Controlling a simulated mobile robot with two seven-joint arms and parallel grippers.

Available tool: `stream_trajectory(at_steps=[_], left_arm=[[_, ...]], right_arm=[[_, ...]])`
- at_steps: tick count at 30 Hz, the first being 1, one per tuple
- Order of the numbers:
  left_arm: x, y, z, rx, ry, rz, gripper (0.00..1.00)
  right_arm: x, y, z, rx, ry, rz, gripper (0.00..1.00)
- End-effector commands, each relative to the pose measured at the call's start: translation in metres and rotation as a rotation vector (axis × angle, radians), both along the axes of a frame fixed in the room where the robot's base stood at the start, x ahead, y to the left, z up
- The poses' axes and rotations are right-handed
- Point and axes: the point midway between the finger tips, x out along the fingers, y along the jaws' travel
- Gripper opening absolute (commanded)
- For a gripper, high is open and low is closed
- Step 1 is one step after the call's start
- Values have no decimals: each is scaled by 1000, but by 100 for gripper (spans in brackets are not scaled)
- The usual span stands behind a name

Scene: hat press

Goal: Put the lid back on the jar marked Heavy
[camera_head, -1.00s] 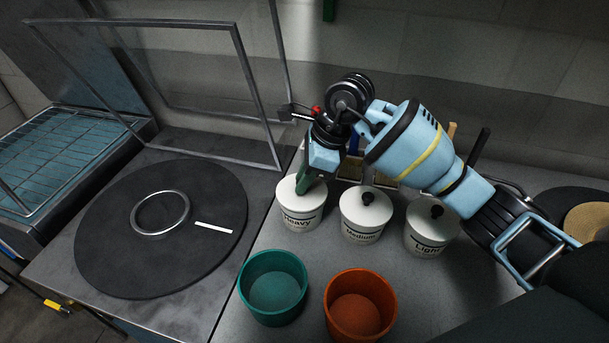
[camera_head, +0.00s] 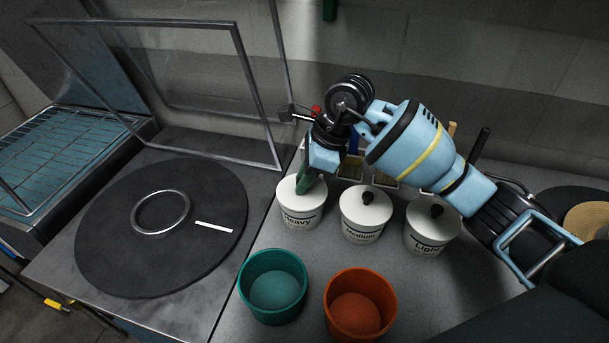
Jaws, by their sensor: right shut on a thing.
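The white jar marked Heavy (camera_head: 301,218) stands upright on the grey counter, leftmost of a row of three jars. A white lid (camera_head: 288,192) sits on top of it, with no gap that I can make out. My right gripper (camera_head: 304,184) comes down from above, its green fingers over the middle of this lid. It is shut on the lid's knob, which the fingers hide. My left gripper is not in view.
The Medium jar (camera_head: 364,224) and the Light jar (camera_head: 427,239) stand close to the right, both lidded with black knobs. A teal bowl (camera_head: 272,314) and an orange bowl (camera_head: 360,331) stand in front. A round dark plate (camera_head: 110,240) with a metal ring (camera_head: 137,218) lies left.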

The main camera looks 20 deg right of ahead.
Motion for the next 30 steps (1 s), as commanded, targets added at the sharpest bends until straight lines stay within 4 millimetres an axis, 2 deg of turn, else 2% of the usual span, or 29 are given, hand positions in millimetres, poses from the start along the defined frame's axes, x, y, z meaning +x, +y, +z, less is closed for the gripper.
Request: stream_trajectory(at_steps=[23,24,29,30], left_arm=[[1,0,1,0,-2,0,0],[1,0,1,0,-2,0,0],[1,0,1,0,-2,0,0],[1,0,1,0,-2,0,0]], right_arm=[[0,0,-1,-1,0,0,0],[0,0,-1,-1,0,0,24],[0,0,-1,0,1,0,45],[0,0,-1,0,1,0,45]])
